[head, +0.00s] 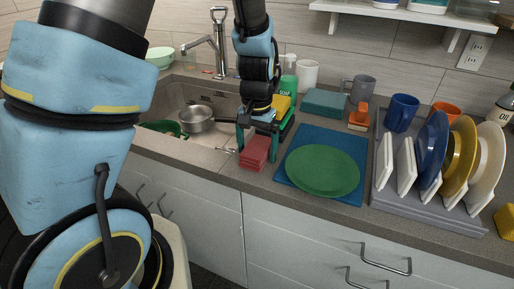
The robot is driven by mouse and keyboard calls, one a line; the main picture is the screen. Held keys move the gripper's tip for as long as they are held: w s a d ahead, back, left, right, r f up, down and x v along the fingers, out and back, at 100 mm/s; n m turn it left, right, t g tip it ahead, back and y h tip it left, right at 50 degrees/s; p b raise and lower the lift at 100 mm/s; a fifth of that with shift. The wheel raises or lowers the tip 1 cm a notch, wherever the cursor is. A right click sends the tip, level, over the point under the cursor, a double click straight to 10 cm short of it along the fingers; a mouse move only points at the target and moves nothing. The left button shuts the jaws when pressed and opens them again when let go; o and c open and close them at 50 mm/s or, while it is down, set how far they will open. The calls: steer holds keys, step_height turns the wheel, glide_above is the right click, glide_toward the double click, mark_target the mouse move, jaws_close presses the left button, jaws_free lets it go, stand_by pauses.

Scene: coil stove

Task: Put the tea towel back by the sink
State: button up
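A small folded red cloth (257,153), probably the tea towel, is at the counter's front edge, just right of the sink (168,103). My gripper (258,147) points down over it, its two teal fingers well apart, one on each side of the cloth. I cannot tell whether the fingers press on it or whether it rests fully on the counter. A folded teal cloth (324,102) lies further back, near the wall.
A green plate (322,171) on a blue mat (292,194) lies right of the red cloth. A dish rack (430,206) with plates and mugs stands further right. A soap bottle (288,86) and sponges are behind my gripper. The sink holds a pot (197,119).

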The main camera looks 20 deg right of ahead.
mark_target(257, 147)
step_height(257, 147, up, 12)
steer(key=b, duration=0.1)
steer(key=a+f+n, duration=0.1)
steer(key=a+n, duration=0.2)
steer(key=a, duration=0.9)
steer(key=w+a+f+n+t, duration=0.1)
steer(key=a+n, duration=0.3)
steer(key=a, duration=0.9)
steer(key=shift+w+a+f+t, duration=0.2)
steer(key=shift+f+t, duration=0.1)
steer(key=shift+f, duration=0.5)
